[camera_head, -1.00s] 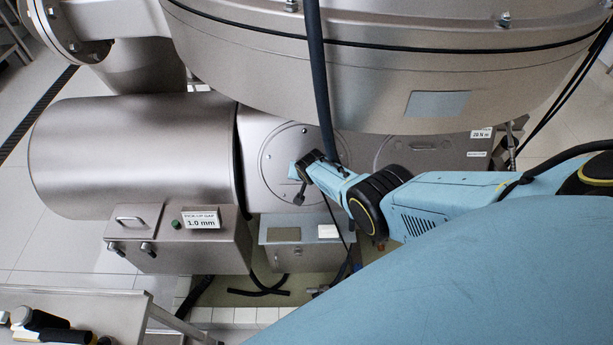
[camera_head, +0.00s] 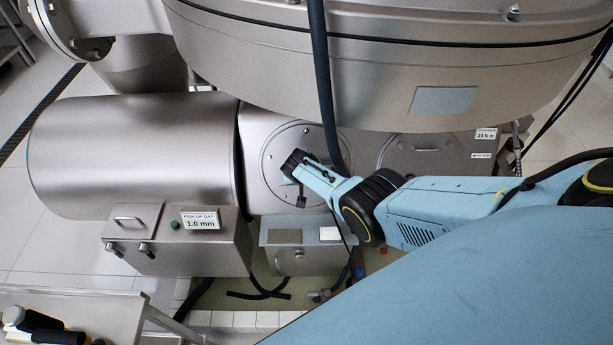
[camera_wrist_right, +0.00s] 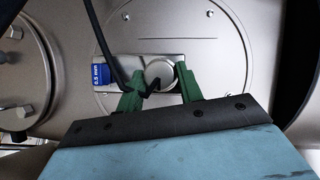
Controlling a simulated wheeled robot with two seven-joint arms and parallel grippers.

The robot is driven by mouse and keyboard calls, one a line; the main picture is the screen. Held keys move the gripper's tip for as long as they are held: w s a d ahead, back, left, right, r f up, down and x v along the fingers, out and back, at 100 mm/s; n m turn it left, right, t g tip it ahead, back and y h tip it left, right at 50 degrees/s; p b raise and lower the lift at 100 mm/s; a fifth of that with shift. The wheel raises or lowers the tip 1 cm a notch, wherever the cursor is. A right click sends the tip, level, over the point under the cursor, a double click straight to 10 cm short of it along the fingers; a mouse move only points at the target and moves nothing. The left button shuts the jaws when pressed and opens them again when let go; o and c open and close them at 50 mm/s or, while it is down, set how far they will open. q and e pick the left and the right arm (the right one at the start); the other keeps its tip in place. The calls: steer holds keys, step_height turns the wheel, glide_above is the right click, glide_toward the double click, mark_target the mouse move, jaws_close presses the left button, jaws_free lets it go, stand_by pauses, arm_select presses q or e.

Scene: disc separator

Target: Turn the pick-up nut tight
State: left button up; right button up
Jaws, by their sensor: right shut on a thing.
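The pick-up nut (camera_wrist_right: 158,72), a round silver cap, shows in the right wrist view on the round cover plate (camera_wrist_right: 222,40). My right gripper (camera_wrist_right: 160,82) has its green fingers on both sides of the nut and is shut on it. A dark cable or rod and a small black zigzag shape cross in front and hide part of the nut. In the head view my right gripper (camera_head: 292,163) is at the round cover (camera_head: 270,150), and the wrist hides the nut. My left gripper is not in view.
A blue label (camera_wrist_right: 101,74) reading about 0.5 mm sits left of the nut. A box with a display (camera_head: 201,219) reads PICK-UP GAP 1.0 mm. A dark hose (camera_head: 322,80) hangs close to my right wrist. A metal table (camera_head: 75,310) stands at front left.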

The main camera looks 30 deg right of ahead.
steer(key=shift+s, duration=0.1)
steer(key=o, duration=1)
steer(key=shift+c, duration=0.2)
steer(key=shift+r, duration=0.1)
steer(key=shift+a+r+p, duration=0.15)
steer(key=shift+r+p, duration=0.1)
steer(key=shift+p, duration=0.15)
steer(key=p+v, duration=0.7)
steer(key=v, duration=0.5)
steer(key=shift+s+r, duration=0.2)
steer(key=shift+s, duration=0.05)
steer(key=shift+a, duration=0.1)
